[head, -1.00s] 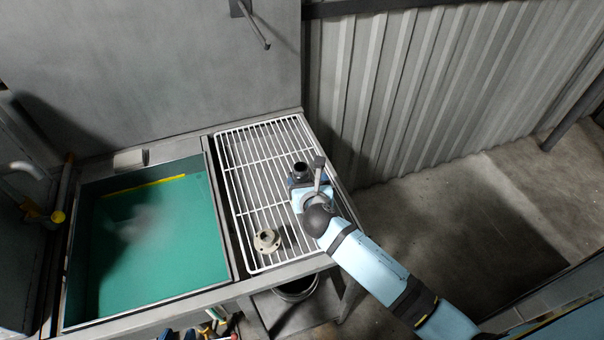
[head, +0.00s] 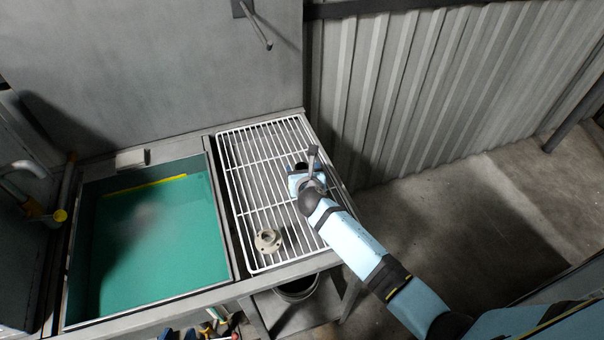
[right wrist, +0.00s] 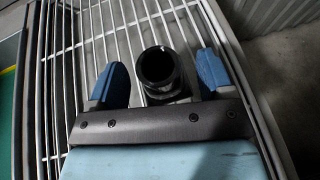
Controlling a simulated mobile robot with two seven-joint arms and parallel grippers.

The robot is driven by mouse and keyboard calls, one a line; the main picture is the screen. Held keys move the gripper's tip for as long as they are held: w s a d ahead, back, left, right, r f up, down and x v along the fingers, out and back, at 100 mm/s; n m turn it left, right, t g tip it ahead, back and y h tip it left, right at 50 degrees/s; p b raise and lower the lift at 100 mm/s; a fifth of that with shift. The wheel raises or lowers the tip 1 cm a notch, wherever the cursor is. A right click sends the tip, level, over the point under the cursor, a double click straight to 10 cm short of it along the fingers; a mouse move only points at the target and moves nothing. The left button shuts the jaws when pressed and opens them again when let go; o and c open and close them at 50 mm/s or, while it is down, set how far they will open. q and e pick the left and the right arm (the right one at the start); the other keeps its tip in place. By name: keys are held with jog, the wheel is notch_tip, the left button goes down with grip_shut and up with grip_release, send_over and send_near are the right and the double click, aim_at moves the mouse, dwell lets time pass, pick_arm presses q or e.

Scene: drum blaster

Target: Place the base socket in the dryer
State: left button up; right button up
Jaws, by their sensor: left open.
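A black, hollow round fitting (right wrist: 158,68) stands on the white wire rack (right wrist: 75,30) in the right wrist view. A beige flanged piece (head: 268,241) lies near the front of the same rack in the head view. I cannot tell for certain which of the two is the base socket. My right gripper (right wrist: 162,78) is open; its blue fingers are on either side of the black fitting, with a gap at each side. In the head view my right gripper (head: 301,172) is low over the rack's right part and mostly hides the fitting. My left gripper is not in view.
A sink-like basin with a green bottom (head: 165,240) lies left of the rack. A grey wall (head: 150,70) stands behind, and a corrugated metal wall (head: 400,90) to the right.

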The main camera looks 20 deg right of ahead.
jog(key=c, duration=1.3)
